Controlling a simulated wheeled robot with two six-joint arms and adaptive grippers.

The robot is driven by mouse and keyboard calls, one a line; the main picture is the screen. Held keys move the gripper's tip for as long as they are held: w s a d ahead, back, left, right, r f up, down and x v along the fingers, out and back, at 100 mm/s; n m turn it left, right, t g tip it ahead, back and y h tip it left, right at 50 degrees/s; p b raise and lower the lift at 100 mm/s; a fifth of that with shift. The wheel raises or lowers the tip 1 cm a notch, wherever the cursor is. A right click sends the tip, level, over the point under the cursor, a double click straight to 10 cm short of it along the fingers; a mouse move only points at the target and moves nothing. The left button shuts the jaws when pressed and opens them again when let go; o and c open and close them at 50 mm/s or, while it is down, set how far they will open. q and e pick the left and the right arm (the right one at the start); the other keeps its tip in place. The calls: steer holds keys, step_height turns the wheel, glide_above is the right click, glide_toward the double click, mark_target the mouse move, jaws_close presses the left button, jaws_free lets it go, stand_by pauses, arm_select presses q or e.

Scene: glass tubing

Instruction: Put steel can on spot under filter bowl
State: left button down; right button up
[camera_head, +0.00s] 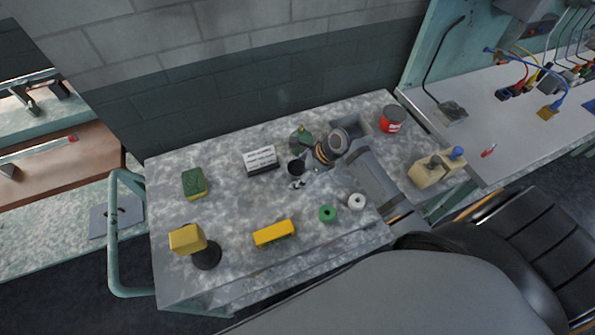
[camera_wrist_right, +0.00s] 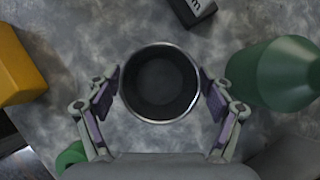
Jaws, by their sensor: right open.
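The steel can (camera_head: 296,167) stands on the grey speckled worktop, near the middle. In the right wrist view the can (camera_wrist_right: 160,82) is seen from above, with a bright rim and dark inside. My right gripper (camera_head: 303,170) is at the can; the wrist view shows its open fingers (camera_wrist_right: 160,92) on either side of the rim, with small gaps visible. I cannot clearly identify the filter bowl or the spot under it. A yellow block on a dark round base (camera_head: 206,255) stands at the front left. My left gripper is out of view.
A green bottle (camera_wrist_right: 275,75) stands close beside the can. A sign (camera_head: 261,160), a yellow block (camera_head: 273,232), a green roll (camera_head: 327,213), a white roll (camera_head: 357,202) and a green-yellow sponge (camera_head: 194,183) are around. A red tin (camera_head: 393,119) is at the back right.

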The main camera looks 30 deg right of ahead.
steer(key=shift+r, duration=0.1)
steer(key=p+v, duration=0.1)
steer(key=v, duration=1.1)
steer(key=shift+o, duration=0.2)
steer(key=shift+o, duration=0.2)
